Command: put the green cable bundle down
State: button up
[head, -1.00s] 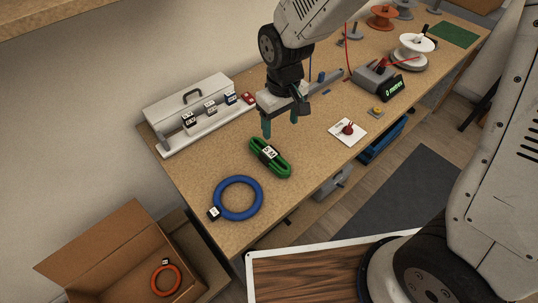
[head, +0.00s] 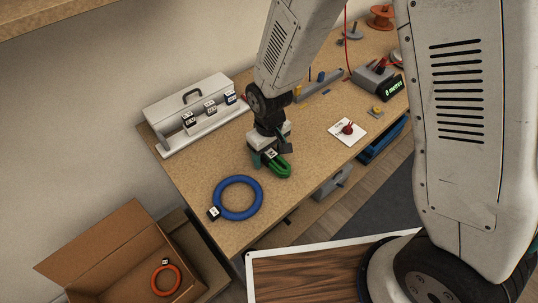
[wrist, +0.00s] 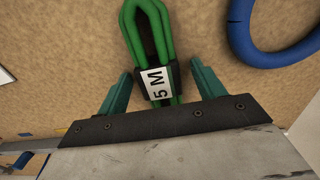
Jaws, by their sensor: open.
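The green cable bundle (head: 281,169) lies on the wooden workbench, partly hidden by my gripper in the head view. In the wrist view the green cable bundle (wrist: 149,32) has a black band with a white "5 M" label. My gripper (head: 264,160) is low over the bundle. Its two teal fingers, seen in the wrist view (wrist: 159,88), stand open, one on each side of the labelled band, with a gap showing on both sides. Whether the bundle's lower end touches anything under the gripper is hidden.
A blue cable ring (head: 238,198) lies close by on the workbench (head: 195,183). An open cardboard box (head: 112,240) with an orange ring (head: 166,280) stands below left. A white card with a red item (head: 347,131) lies to the right.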

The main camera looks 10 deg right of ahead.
jog(key=c, duration=1.3)
jog(key=shift+r, duration=0.15)
